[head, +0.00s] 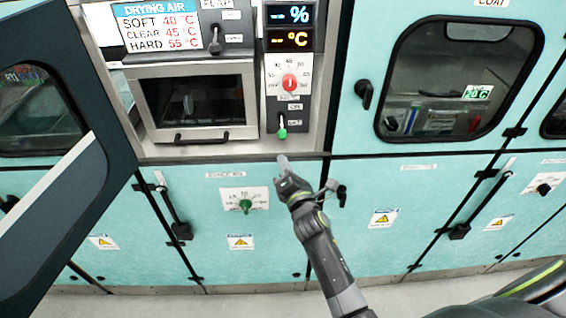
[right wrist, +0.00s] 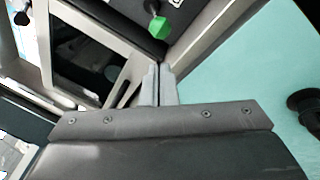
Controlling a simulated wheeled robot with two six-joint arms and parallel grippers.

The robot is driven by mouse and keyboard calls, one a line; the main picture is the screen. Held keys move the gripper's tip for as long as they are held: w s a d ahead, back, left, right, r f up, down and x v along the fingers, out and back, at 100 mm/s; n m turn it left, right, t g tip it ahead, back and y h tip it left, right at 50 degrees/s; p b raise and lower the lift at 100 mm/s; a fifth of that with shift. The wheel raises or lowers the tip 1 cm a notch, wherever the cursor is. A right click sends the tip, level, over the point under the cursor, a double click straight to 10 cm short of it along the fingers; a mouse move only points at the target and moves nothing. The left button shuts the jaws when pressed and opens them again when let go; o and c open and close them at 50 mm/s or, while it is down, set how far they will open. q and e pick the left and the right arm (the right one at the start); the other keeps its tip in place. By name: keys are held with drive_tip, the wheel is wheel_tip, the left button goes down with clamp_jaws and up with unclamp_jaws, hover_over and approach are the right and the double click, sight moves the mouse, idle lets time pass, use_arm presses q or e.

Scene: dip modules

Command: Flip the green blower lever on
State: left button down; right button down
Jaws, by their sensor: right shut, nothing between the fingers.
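The green blower lever (head: 282,133) is on the dark plate low in the control column, below the red dial. Its green knob hangs at the bottom end of its short pale stem, so it points down. My left gripper is not in view.
A red dial (head: 290,83) sits above the lever, and a framed window hatch with a black handle (head: 202,137) is to its left. A second green knob (head: 245,204) is on the lower panel. A black door knob (head: 364,95) sticks out at the right.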

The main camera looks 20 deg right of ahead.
sight(275, 150)
drive_tip(key=w+b, duration=0.2)
drive_tip(key=w, duration=0.4)
drive_tip(key=shift+w+r, duration=0.15)
drive_tip(key=shift+w, duration=0.25)
drive_tip(key=shift+w+r+b, duration=0.15)
drive_tip(key=shift+w+b, duration=0.15)
drive_tip(key=shift+w, duration=0.3)
